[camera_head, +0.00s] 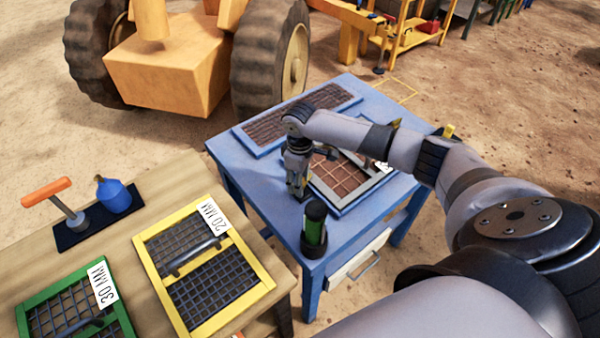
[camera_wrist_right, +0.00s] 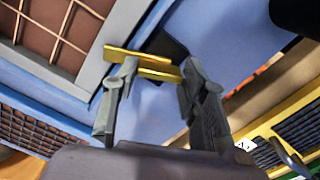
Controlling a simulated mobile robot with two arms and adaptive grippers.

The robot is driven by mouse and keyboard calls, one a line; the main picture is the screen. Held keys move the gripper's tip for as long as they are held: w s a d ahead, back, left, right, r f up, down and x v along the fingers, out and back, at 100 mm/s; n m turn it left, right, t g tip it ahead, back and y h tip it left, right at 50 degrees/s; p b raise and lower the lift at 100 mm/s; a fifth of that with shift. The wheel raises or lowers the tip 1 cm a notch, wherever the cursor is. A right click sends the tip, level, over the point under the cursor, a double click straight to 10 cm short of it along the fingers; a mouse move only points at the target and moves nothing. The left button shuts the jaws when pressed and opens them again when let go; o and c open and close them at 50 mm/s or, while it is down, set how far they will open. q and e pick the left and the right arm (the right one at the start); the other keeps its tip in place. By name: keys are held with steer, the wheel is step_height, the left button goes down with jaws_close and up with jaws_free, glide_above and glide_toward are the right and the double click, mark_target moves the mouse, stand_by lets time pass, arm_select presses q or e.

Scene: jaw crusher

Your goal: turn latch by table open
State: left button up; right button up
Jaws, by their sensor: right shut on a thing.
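The blue table (camera_head: 255,180) stands in the middle of the head view, and a framed mesh screen (camera_head: 345,180) lies on it. My right gripper (camera_head: 297,193) reaches down to the tabletop beside this screen. In the right wrist view, the fingers of my right gripper (camera_wrist_right: 158,75) are closed around a small gold-coloured piece, which looks like the latch (camera_wrist_right: 138,54), at the screen's edge. A dark part shows just behind it. The fingers partly hide the latch, and in the head view I cannot make it out. My left gripper is not in view.
A wooden table (camera_head: 150,185) at left holds a yellow 20 MM screen (camera_head: 150,265), a green 30 MM screen (camera_head: 25,310), an orange-handled tool (camera_head: 47,192) and a blue bottle (camera_head: 113,196).

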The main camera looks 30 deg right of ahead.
steer(key=n+p, duration=0.1)
steer(key=n, duration=0.1)
steer(key=shift+r+n, duration=0.2)
steer(key=shift+n, duration=0.2)
steer(key=n+p, duration=0.1)
steer(key=n, duration=0.2)
steer(key=shift+n+p, duration=0.3)
steer(key=shift+p, duration=0.1)
steer(key=n, duration=0.3)
steer(key=shift+w+f+p, duration=0.1)
steer(key=shift+p, duration=0.2)
steer(key=shift+n, duration=1.8)
steer(key=o, duration=1.2)
steer(key=shift+c, duration=0.2)
